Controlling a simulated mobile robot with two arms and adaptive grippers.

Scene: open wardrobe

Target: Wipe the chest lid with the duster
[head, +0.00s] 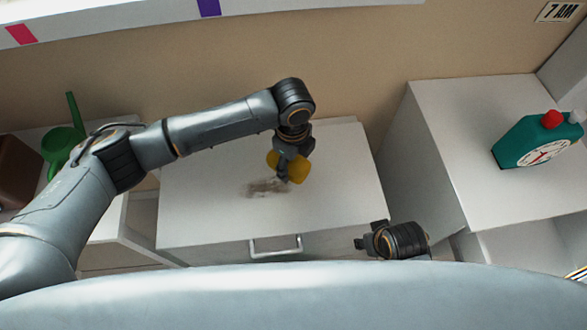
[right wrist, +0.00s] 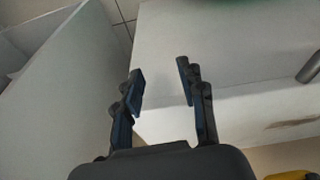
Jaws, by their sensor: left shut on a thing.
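The white chest (head: 215,210) stands in the middle of the head view, its lid closed, with a metal handle (head: 275,247) on its front. A brown dirt smudge (head: 267,187) lies on the lid; part of it also shows at the right of the right wrist view (right wrist: 292,122). My left gripper (head: 283,172) is shut on the yellow duster (head: 298,168), at the upper right end of the smudge. I cannot tell whether the duster touches the lid. My right gripper (right wrist: 160,88) is open and empty, near the chest's front right corner.
A green watering can (head: 63,142) and a brown object (head: 18,165) stand at the left. The beige wall is behind.

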